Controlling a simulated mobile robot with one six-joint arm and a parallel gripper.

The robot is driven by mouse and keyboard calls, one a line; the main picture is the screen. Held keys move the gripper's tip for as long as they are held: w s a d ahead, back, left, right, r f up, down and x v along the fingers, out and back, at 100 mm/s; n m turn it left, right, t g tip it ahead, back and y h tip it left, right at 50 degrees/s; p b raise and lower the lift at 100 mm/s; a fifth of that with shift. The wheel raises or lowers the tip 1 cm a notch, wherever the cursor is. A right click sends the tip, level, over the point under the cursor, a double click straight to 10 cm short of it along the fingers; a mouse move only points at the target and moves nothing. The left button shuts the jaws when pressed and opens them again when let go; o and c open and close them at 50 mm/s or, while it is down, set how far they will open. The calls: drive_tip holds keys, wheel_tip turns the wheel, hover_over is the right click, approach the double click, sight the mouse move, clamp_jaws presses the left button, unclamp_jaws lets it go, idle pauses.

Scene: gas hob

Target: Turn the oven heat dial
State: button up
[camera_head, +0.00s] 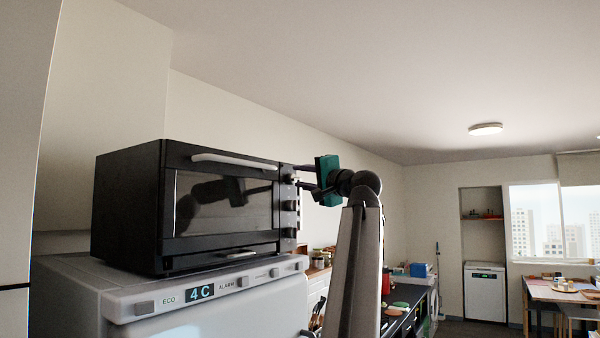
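A black countertop oven (130,210) with a glass door and a silver handle (235,160) stands on top of a white fridge. Its dials (291,205) sit in a column on the right edge of its front, seen nearly edge-on. My gripper (300,177) reaches in from the right, with its dark fingers at the height of the upper dial. The fingers appear spread one above the other with a gap between them. The upper dial is partly hidden, and I cannot tell whether the fingers touch it.
The white fridge (190,325) has a panel reading 4 C below the oven. A counter with several items (410,295) runs behind my arm. A table (560,290) stands by the window at the far right. The air right of my arm is clear.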

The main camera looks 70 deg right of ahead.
drive_tip(key=shift+w+f, duration=0.45)
drive_tip(key=shift+f, duration=0.15)
drive_tip(key=shift+w+d+f, duration=0.25)
drive_tip(key=shift+w, duration=0.25)
drive_tip(key=r+v, duration=0.2)
drive_tip(key=v, duration=1.3)
drive_tip(key=shift+s+b, duration=0.45)
drive_tip(key=shift+s, duration=0.05)
